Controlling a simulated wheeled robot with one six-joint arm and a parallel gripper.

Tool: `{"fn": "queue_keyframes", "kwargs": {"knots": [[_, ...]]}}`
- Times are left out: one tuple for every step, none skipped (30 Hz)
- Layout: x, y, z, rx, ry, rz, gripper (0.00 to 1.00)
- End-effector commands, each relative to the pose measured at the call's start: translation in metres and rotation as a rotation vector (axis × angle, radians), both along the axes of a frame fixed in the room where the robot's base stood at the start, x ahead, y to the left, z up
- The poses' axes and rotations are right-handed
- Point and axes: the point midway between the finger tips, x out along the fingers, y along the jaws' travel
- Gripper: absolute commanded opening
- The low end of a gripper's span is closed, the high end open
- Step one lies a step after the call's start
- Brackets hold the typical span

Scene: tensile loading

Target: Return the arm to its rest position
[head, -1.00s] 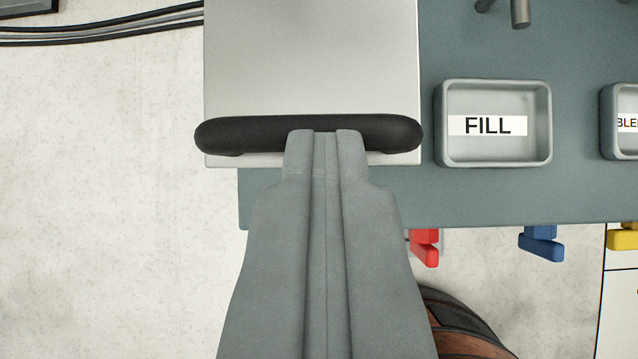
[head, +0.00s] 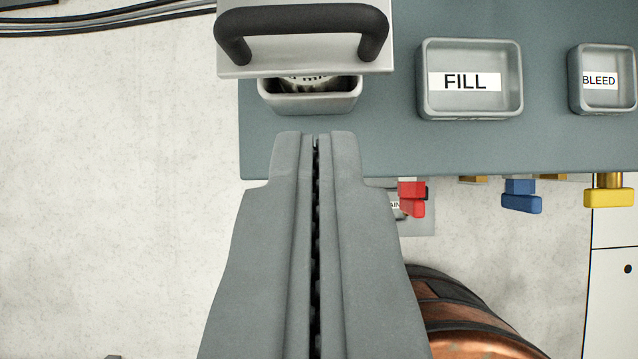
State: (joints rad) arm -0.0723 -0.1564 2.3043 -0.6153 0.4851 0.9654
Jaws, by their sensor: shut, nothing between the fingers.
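My gripper (head: 316,140) points up the picture from the bottom centre. Its two grey fingers lie side by side with only a thin dark line between them, and nothing is held. The fingertips are over the lower part of the blue-grey panel (head: 390,140), below a grey plate with a black bar handle (head: 305,17) in the picture. They appear apart from the handle. Part of a tray (head: 310,103) shows beneath the plate, with a partly hidden label.
A tray marked FILL (head: 470,105) and a tray marked BLEED (head: 603,105) are on the panel. Red (head: 411,197), blue (head: 521,196) and yellow (head: 608,196) levers hang below its edge. A copper-coloured barrel (head: 460,320) is at lower right. Pale bare surface (head: 120,200) fills the left.

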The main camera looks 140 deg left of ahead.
Motion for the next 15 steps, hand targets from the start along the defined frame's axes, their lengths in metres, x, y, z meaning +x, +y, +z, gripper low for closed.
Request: {"fn": "queue_keyframes", "kwargs": {"knots": [[-0.008,0.004,-0.001,0.000,-0.001,0.003,0.00],[-0.012,0.005,-0.001,0.000,-0.001,0.003,0.00],[-0.017,0.007,-0.002,0.000,-0.002,0.003,0.00],[-0.020,0.009,-0.003,0.000,-0.001,0.003,0.00],[-0.023,0.010,-0.004,0.001,-0.001,0.002,0.00],[-0.027,0.012,-0.004,0.001,-0.001,0.002,0.00],[-0.029,0.013,-0.004,0.001,-0.001,0.002,0.00],[-0.031,0.014,-0.005,0.000,-0.002,0.002,0.00],[-0.033,0.014,-0.005,0.000,-0.002,0.002,0.00],[-0.034,0.015,-0.005,-0.001,-0.002,0.001,0.00],[-0.035,0.015,-0.005,0.000,-0.002,0.001,0.00],[-0.035,0.015,-0.006,0.000,-0.002,0.001,0.00],[-0.036,0.015,-0.006,0.000,-0.002,0.001,0.00],[-0.036,0.015,-0.005,0.000,-0.002,0.001,0.00],[-0.037,0.015,-0.004,0.001,-0.005,0.002,0.00]]}}
